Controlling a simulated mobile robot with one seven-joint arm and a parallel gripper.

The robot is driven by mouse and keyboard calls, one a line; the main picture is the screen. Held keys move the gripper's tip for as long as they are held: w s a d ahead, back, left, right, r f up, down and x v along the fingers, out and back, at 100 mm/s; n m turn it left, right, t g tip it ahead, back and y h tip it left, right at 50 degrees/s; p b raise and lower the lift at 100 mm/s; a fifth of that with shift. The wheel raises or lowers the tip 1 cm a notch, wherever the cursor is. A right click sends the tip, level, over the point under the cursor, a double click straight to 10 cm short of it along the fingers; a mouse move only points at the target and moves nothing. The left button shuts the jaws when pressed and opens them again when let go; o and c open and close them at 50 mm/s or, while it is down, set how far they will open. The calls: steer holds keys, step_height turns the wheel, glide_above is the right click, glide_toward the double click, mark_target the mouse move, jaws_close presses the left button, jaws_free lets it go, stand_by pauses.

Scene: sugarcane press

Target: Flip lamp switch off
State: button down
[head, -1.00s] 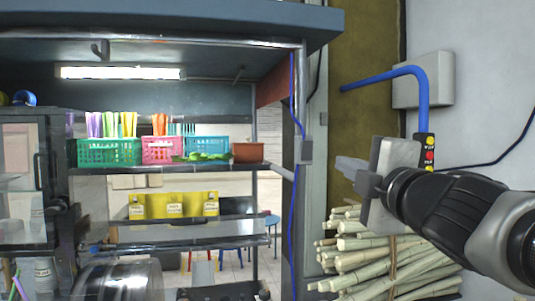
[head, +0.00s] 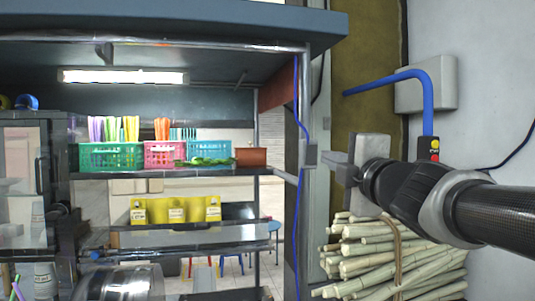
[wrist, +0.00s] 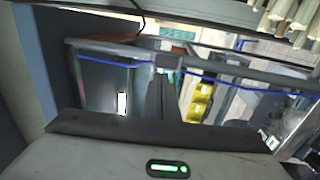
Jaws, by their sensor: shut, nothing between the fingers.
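The lamp switch (head: 310,156) is a small grey box on a blue cable that runs down the stall's right post. The lamp (head: 122,76) is a bright tube under the roof, and it is lit. My gripper (head: 326,157) is shut and empty, its fingers pointing left at the switch's height, very close to its right side. I cannot tell whether they touch. In the wrist view the switch (wrist: 168,62) sits just beyond the fingertips (wrist: 157,80), and the lit lamp (wrist: 122,103) shows to the left. The switch's rocker is too small to make out.
A shelf holds a green basket (head: 110,156), a pink basket (head: 164,153) and a brown pot (head: 251,156).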

mark_target(310, 149)
steer(key=x, duration=0.7)
steer(key=shift+w, duration=0.4)
steer(key=shift+r+p, duration=0.1)
steer(key=shift+p, duration=0.2)
steer(key=r+p, duration=0.1)
steer(key=p, duration=0.2)
steer(key=shift+w+g, duration=0.15)
steer(key=shift+g, duration=0.15)
steer(key=shift+f+b, duration=0.4)
steer(key=shift+a, duration=0.1)
